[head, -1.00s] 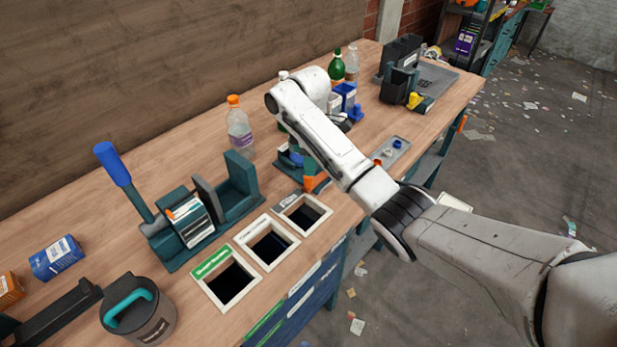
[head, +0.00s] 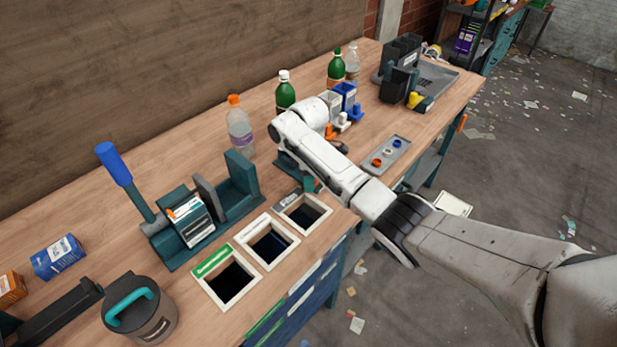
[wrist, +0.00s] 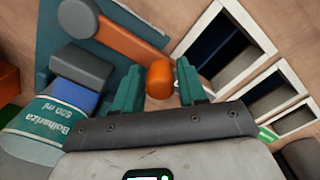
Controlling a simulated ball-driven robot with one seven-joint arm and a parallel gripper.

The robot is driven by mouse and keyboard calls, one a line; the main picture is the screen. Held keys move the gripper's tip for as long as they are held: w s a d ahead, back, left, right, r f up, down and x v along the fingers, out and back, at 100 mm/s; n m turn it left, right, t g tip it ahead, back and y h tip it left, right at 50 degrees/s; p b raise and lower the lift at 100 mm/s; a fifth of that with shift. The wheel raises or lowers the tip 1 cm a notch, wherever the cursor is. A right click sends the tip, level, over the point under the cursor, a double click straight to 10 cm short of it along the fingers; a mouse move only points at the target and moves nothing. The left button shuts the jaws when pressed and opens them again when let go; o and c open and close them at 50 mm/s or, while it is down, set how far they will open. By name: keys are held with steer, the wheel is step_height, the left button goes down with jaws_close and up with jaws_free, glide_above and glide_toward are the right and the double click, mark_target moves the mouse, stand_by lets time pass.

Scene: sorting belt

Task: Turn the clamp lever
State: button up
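The clamp lever is an orange arm (wrist: 118,32) ending in a rounded orange knob (wrist: 160,78) in the wrist view. My gripper (wrist: 160,88) is open, with one teal finger on each side of the knob and visible gaps. Contact cannot be told. The clamp's teal base (wrist: 55,40) lies beyond, with a grey pad (wrist: 82,66) near a bottle (wrist: 42,122) with a teal-and-white label. In the head view the clamp (head: 287,163) is mostly hidden behind my arm, and only a teal fingertip (head: 308,184) shows below my wrist.
Three framed bin openings (head: 268,248) lie along the bench's front edge near the clamp. A press with a blue handle (head: 115,165) and a clear bottle (head: 239,130) stand left. A button panel (head: 385,155) is right.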

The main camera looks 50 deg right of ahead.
jaws_close()
